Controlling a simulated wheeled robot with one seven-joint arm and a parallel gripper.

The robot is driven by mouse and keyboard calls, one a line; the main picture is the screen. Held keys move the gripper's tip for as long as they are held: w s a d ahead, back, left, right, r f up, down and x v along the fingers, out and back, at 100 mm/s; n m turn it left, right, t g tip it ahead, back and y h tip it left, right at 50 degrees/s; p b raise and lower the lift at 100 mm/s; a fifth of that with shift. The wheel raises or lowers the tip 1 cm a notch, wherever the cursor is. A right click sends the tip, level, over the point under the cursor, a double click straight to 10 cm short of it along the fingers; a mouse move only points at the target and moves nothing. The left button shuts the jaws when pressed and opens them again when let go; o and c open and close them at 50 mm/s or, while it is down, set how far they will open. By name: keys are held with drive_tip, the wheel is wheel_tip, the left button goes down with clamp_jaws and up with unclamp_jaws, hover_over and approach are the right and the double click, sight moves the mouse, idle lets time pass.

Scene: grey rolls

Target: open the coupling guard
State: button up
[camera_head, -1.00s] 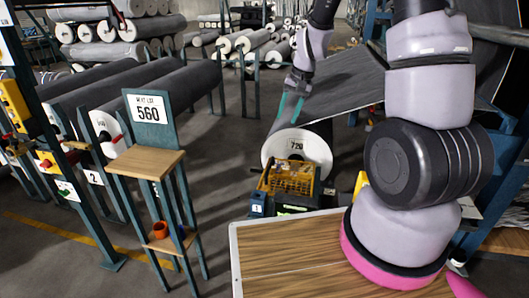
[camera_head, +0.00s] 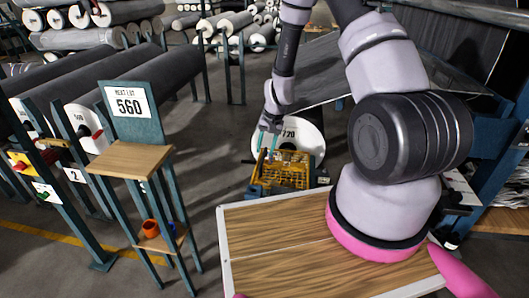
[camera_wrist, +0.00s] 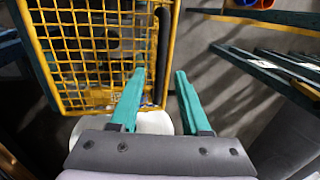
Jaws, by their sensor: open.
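The coupling guard (camera_head: 283,178) is a yellow mesh cage in front of the white roll end marked 720 in the head view. It looks closed over its machine. In the wrist view the guard (camera_wrist: 90,45) fills the upper left, with a dark upright bar (camera_wrist: 163,50) along its right edge. My gripper (camera_head: 268,142) is open and empty, its teal fingers pointing down just above the guard's far left part. In the wrist view the bar appears between the fingertips of my gripper (camera_wrist: 160,75); I cannot tell whether they touch it.
A grey roll with a white end (camera_head: 304,142) lies behind the guard. A wooden-topped stand with a 560 sign (camera_head: 129,102) stands at left. A wooden board (camera_head: 270,240) lies in front, under my arm. Floor is free between stand and guard.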

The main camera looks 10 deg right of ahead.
drive_tip(key=shift+a+f, duration=0.2)
drive_tip(key=shift+f, duration=0.75)
drive_tip(key=shift+c, duration=0.4)
clamp_jaws()
idle(0.4)
